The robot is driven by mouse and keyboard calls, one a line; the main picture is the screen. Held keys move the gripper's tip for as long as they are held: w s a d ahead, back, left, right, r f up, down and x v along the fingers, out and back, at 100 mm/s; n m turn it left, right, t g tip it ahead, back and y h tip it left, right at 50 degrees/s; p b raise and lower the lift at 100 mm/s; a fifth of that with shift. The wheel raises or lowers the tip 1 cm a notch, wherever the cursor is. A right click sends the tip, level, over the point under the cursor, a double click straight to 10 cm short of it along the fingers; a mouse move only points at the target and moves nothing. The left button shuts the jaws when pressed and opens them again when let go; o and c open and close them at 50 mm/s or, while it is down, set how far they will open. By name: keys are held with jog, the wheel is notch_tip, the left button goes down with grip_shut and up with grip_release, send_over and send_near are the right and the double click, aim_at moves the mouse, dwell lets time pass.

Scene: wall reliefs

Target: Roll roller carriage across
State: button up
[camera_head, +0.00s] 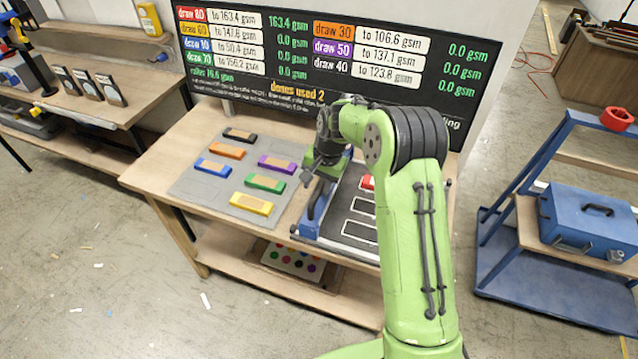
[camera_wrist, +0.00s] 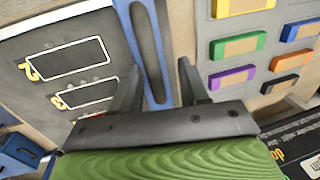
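The blue roller carriage (camera_head: 311,224) is a long bar at the left edge of a dark panel (camera_head: 352,245) on the table. In the wrist view the slotted blue bar (camera_wrist: 152,40) lies between my fingers. My gripper (camera_wrist: 158,68) is open, one finger on each side of the bar, with gaps visible; I cannot tell whether it touches. In the head view my gripper (camera_head: 322,170) is over the carriage and my arm hides part of it. White-outlined rectangles (camera_wrist: 68,58) mark the panel. A red piece (camera_head: 367,182) shows on the panel beside my arm.
A grey mat (camera_head: 190,187) left of the carriage holds several coloured blocks, including a yellow one (camera_head: 251,204). A black board (camera_head: 290,88) behind reads 163.4 gsm for draw 80 and "doses used 2". A blue cart (camera_head: 550,285) with a blue toolbox (camera_head: 590,222) stands right.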

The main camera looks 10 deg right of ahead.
jog(key=shift+d, duration=0.1)
jog(key=shift+r, duration=0.1)
notch_tip(320, 180, up, 15)
jog(key=s+d+p, duration=0.1)
jog(key=s+d, duration=0.1)
jog(key=shift+d+p, duration=0.25)
jog(key=shift+p, duration=0.05)
